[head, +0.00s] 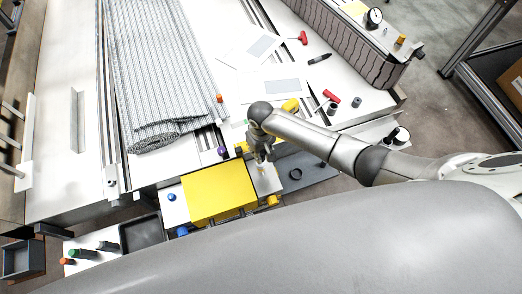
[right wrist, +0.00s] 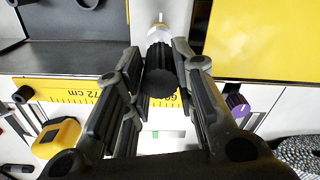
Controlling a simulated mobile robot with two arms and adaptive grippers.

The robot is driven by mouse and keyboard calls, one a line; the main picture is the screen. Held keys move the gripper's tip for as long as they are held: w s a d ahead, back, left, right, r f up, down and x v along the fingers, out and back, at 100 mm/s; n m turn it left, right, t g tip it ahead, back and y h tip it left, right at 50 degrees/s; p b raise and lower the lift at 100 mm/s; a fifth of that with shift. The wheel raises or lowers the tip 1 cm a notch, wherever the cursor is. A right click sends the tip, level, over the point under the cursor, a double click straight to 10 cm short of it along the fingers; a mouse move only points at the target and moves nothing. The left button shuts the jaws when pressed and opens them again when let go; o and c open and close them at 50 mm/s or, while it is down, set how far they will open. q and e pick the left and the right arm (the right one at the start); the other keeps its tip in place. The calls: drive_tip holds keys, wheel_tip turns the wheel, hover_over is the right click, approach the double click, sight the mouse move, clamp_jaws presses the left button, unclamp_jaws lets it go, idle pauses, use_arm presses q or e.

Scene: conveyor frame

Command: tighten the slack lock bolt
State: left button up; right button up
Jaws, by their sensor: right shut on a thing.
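My right gripper (head: 263,162) points down beside the yellow cover (head: 217,196) at the near edge of the conveyor frame. In the right wrist view my right gripper (right wrist: 161,72) is shut around a black ribbed knob (right wrist: 160,83). A pale metal collar (right wrist: 159,35) shows beyond the knob. I cannot tell for sure whether this knob is the lock bolt's head. The yellow cover also shows in the right wrist view (right wrist: 265,40), just right of the fingers. A purple knob (right wrist: 237,104) stands apart to the right; it also shows in the head view (head: 221,151). My left gripper is out of view.
A yellow scale strip (right wrist: 75,90) runs behind the fingers. A black ring (head: 295,174) lies on the grey mat (head: 318,172). A grey rolled belt (head: 165,70) covers the left. Red-handled tools (head: 331,96) and papers lie farther back.

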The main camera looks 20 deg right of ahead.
idle(0.3)
drive_tip(key=shift+f, duration=0.15)
drive_tip(key=shift+f+b, duration=0.65)
drive_tip(key=shift+f, duration=0.4)
idle(0.4)
